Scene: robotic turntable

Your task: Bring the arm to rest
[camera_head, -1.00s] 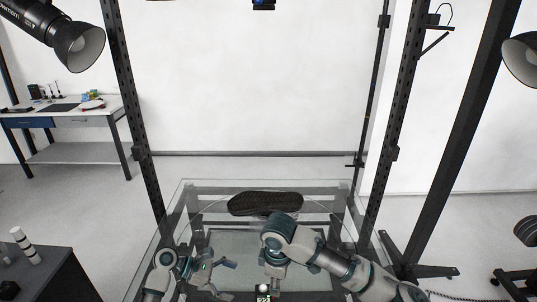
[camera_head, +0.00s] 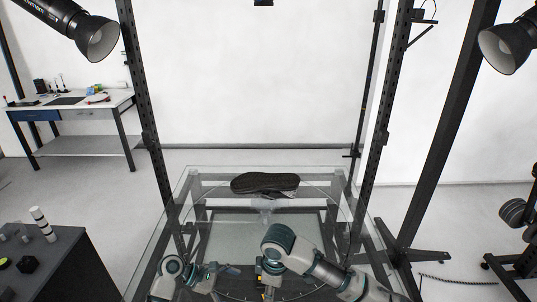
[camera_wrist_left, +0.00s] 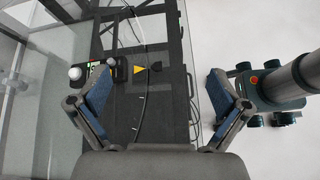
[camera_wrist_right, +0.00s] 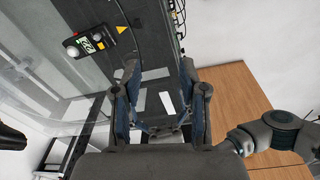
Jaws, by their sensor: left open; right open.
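A dark shoe (camera_head: 265,184) lies with its sole toward me over the glass turntable (camera_head: 225,245), on what looks like a clear support. My left gripper (camera_head: 228,271) is low in the head view, near the front of the turntable and well apart from the shoe. In the left wrist view its fingers (camera_wrist_left: 160,88) are spread and empty. My right arm is bent in front of the turntable, and its gripper (camera_head: 265,282) points down, partly hidden. In the right wrist view its fingers (camera_wrist_right: 160,85) are apart with nothing between them.
Dark frame posts (camera_head: 145,125) stand on both sides of the turntable. A small control box with a white knob (camera_wrist_right: 85,42) is near the grippers. A dark table (camera_head: 60,265) with small items is at the left. A workbench (camera_head: 70,110) stands by the wall.

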